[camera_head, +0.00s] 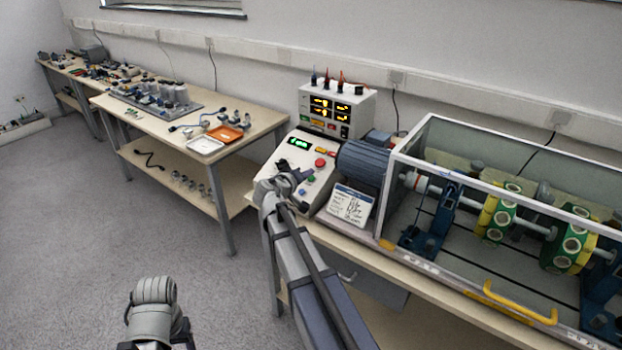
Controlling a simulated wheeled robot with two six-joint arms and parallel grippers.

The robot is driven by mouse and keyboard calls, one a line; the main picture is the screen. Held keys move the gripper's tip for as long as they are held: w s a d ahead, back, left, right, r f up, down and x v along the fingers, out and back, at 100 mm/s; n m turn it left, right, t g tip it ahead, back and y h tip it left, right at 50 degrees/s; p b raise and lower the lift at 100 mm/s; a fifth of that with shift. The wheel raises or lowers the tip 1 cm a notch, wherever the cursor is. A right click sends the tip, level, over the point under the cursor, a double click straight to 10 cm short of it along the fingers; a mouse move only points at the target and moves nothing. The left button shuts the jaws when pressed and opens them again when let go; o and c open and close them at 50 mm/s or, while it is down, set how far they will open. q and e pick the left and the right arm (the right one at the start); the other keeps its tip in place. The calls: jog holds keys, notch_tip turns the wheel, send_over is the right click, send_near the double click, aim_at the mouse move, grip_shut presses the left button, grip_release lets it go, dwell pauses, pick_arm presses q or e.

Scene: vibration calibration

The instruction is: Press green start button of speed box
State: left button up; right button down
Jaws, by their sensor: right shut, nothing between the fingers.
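The speed box (275,163) is a white sloped console at the left end of the test bench. Its face has a green-lit display (299,144), a red button (321,162), a green button (311,179) and a blue button (302,192). My right gripper (300,173) is shut and empty, in front of the console face. Its dark fingertips appear just left of the green button. I cannot tell whether they touch the panel. My right arm hides the lower left of the box. Of my left arm only a grey part shows at the bottom left; its gripper is out of view.
A meter unit (360,118) with yellow digits stands behind the box. A blue-grey motor (363,164) and a clear-walled rotor enclosure (500,165) are to the right. A white label card (349,205) stands beside the box. Another workbench (150,122) with trays is at the left.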

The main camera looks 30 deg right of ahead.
jog(key=shift+f, duration=0.15)
dwell(0.4)
jog(key=shift+d+f+b, duration=0.2)
jog(key=shift+f+b, duration=0.05)
jog(key=shift+b, duration=0.1)
jog(key=shift+w+d+f+b, duration=0.1)
jog(key=shift+d+f+b, duration=0.05)
jog(key=shift+f+b, duration=0.25)
dwell(0.6)
jog(key=shift+r, duration=0.2)
jog(key=shift+a+r+p, duration=0.3)
jog(key=shift+r+p, duration=0.3)
jog(key=shift+p, duration=0.15)
jog(key=r+p, duration=0.1)
jog(key=a+r+p, duration=0.1)
jog(key=r+p, duration=0.1)
jog(key=s+a+r+p, duration=0.1)
jog(key=shift+r, duration=0.25)
dwell(0.4)
